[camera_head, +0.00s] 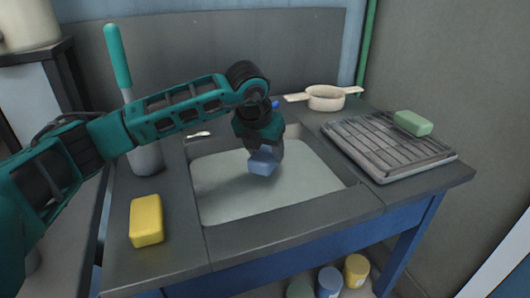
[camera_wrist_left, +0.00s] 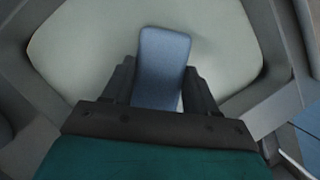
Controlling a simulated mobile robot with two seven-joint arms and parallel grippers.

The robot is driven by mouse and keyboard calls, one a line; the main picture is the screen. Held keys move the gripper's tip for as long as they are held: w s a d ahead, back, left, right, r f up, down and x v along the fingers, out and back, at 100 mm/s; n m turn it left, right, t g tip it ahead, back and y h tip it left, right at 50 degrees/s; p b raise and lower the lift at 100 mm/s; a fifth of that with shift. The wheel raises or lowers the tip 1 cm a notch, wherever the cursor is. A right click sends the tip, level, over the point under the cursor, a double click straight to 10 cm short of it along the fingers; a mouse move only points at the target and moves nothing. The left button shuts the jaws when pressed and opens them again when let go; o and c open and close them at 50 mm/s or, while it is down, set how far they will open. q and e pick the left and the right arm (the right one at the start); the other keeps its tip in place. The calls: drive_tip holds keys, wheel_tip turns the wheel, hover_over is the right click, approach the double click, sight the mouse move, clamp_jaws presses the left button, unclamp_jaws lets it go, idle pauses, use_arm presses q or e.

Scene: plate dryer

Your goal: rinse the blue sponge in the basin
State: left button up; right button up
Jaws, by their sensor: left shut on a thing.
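The blue sponge (camera_head: 263,161) is held between the fingers of my left gripper (camera_head: 264,148), over the basin (camera_head: 215,190). In the left wrist view the sponge (camera_wrist_left: 162,62) sticks out between the two dark fingers of the gripper (camera_wrist_left: 162,85), with the pale basin floor (camera_wrist_left: 85,50) behind it. The gripper is shut on the sponge. I cannot tell whether the sponge touches the basin's bottom. My right gripper is not in view.
A yellow sponge (camera_head: 146,220) lies on the counter left of the basin. A green sponge (camera_head: 413,123) rests on the drying rack (camera_head: 375,150) at right. A white strainer (camera_head: 326,97) sits behind. A teal-handled brush (camera_head: 118,55) stands in a holder (camera_head: 146,160) at left.

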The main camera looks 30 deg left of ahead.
sight(269, 148)
use_arm(q)
wheel_tip(269, 148, up, 4)
drive_tip(key=shift+r+p, duration=0.1)
drive_tip(key=shift+p, duration=1.05)
drive_tip(key=shift+r, duration=0.15)
